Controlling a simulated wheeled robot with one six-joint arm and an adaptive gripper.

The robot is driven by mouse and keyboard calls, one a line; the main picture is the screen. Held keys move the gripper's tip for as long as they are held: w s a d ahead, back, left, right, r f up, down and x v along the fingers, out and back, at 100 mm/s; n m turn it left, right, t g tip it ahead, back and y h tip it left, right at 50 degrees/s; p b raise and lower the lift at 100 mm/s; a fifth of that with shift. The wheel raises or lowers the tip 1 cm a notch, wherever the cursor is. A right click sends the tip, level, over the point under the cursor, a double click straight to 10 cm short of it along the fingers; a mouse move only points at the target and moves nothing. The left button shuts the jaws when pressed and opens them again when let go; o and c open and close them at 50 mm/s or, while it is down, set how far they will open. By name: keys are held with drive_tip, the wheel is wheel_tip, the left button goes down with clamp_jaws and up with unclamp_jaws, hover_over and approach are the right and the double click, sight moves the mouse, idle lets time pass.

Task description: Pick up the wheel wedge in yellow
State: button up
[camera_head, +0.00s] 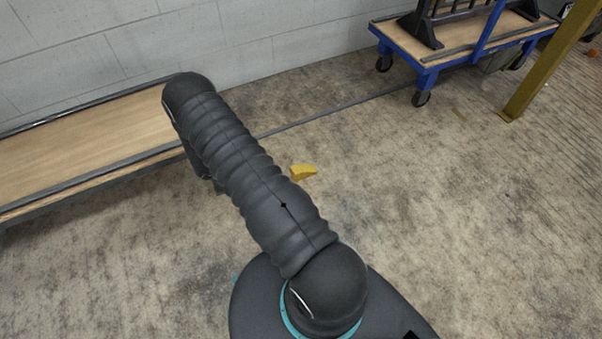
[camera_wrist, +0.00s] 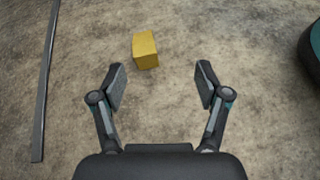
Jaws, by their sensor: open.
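The yellow wheel wedge (camera_head: 304,172) lies on the concrete floor, just right of my arm in the head view. In the wrist view the wedge (camera_wrist: 145,49) is a small yellow block near the top, left of centre. My gripper (camera_wrist: 161,78) is open and empty, with its two fingers spread apart. The wedge lies beyond the fingertips, nearer the left finger's side, and nothing touches it. In the head view my arm hides the gripper.
A wooden bench with a dark metal edge (camera_head: 85,165) stands along the wall at the left. A blue cart (camera_head: 428,72) on casters stands at the back right, near a yellow post (camera_head: 545,65). A metal rail (camera_wrist: 45,85) runs along the left in the wrist view. Floor around the wedge is clear.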

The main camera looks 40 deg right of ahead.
drive_tip(key=f, duration=0.1)
drive_tip(key=w+d+f+n+t+h, duration=0.1)
drive_tip(key=f, duration=0.1)
drive_tip(key=f+n, duration=0.1)
drive_tip(key=f, duration=0.1)
drive_tip(key=shift+w+d+h, duration=0.3)
drive_tip(key=shift+w+d, duration=0.05)
drive_tip(key=shift+d, duration=0.05)
approach(307, 168)
drive_tip(key=d, duration=0.1)
drive_tip(key=d+f, duration=0.1)
drive_tip(key=shift+s+d+n+t, duration=0.2)
drive_tip(key=shift+d+n+t, duration=0.05)
drive_tip(key=shift+n+t, duration=0.05)
drive_tip(key=shift+b+x, duration=0.35)
drive_tip(key=shift+x, duration=2.3)
drive_tip(key=shift+s+a, duration=0.15)
drive_tip(key=shift+s, duration=0.05)
drive_tip(key=c, duration=1.3)
drive_tip(key=shift+c, duration=0.2)
